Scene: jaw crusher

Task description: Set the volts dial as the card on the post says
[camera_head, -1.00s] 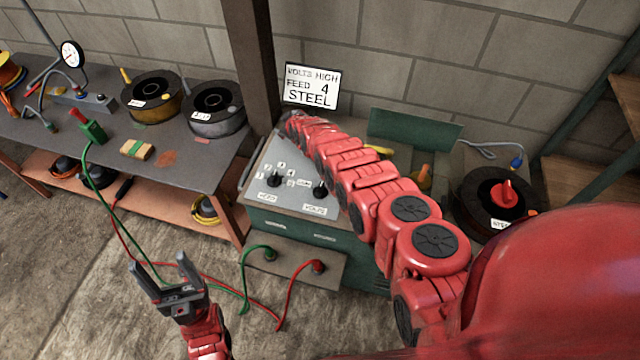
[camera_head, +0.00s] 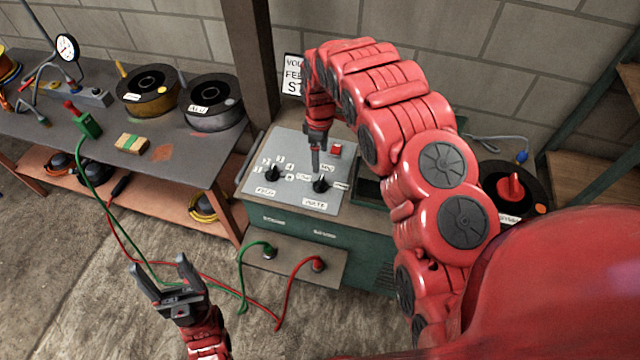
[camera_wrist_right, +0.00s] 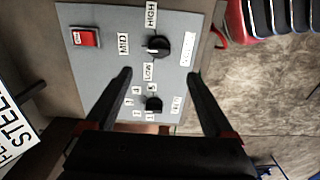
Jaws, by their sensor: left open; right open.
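The volts dial (camera_head: 320,184) is a black knob at the right of the grey control panel (camera_head: 300,197). In the right wrist view the dial (camera_wrist_right: 158,45) has MID, HIGH and LOW labels around it; its pale mark appears to face the MID side. My right gripper (camera_head: 317,164) is open above the panel. In the right wrist view its fingertips (camera_wrist_right: 159,74) are apart and empty, with the volts dial just beyond them. The card (camera_head: 293,76) on the post is mostly hidden by my right arm. My left gripper (camera_head: 160,266) is open and empty above the floor.
The feed dial (camera_head: 272,173) sits left of the volts dial. A red switch (camera_head: 336,150) lies behind it. A workbench (camera_head: 110,165) with wire spools stands left. Green and red cables (camera_head: 283,305) plug in below the panel. A spool with a red knob (camera_head: 510,187) is at right.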

